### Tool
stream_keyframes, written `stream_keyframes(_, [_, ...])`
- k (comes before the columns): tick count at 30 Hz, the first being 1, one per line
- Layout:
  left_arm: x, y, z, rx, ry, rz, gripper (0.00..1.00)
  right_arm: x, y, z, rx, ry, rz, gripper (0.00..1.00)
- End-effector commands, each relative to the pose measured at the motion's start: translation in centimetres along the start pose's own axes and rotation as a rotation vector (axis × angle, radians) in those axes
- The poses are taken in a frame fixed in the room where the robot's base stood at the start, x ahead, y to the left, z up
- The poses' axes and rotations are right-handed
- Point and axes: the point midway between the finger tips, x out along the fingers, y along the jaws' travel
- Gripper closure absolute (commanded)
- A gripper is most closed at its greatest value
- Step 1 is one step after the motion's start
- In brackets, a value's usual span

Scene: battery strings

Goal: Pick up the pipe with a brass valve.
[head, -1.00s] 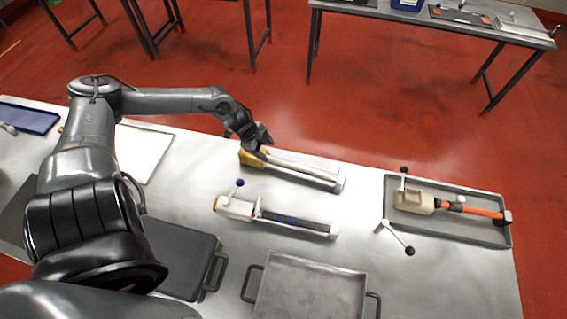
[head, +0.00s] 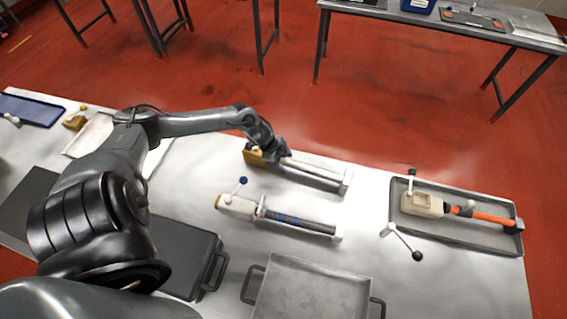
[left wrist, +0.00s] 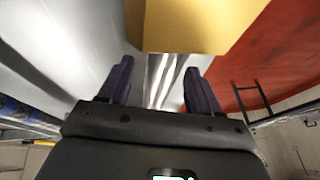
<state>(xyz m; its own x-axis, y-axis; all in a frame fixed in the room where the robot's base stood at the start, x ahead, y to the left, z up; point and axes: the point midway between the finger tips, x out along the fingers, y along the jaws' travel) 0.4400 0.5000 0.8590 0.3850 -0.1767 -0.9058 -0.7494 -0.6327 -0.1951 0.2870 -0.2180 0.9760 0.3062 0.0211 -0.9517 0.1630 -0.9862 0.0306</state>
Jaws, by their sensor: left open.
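The pipe with a brass valve lies at the back of the metal table, its yellow brass block (head: 253,158) at the left and its pale pipe (head: 315,177) running right to a white end bracket. My left gripper (head: 274,156) is over the pipe just right of the brass block. In the left wrist view the brass block (left wrist: 195,25) fills the top, and the open fingers (left wrist: 158,82) stand either side of the shiny pipe (left wrist: 163,72). Contact cannot be told. My right gripper is out of view.
A grey pipe with a white valve block (head: 238,204) and blue-knobbed lever lies in front. An orange pipe (head: 490,216) sits in a tray (head: 470,238) at right, beside a loose black-knobbed handle (head: 403,242). An empty grey tray (head: 310,290) is at the front.

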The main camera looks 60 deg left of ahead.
Motion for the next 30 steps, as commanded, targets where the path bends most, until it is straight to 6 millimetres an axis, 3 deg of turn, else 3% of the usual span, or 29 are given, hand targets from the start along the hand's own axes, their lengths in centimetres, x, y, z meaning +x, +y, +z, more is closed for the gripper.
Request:
stream_keyframes(11, [0.86, 0.0, -0.02, 0.001, 0.0, 0.0, 0.37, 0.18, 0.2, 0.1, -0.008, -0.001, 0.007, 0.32])
stream_keyframes(23, [0.84, 0.0, -0.01, 0.0, 0.0, 0.0, 0.98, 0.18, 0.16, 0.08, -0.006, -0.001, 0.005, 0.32])
stream_keyframes(30, [0.67, -0.27, -0.21, 0.001, 0.004, -0.005, 1.0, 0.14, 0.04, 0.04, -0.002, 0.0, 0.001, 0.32])
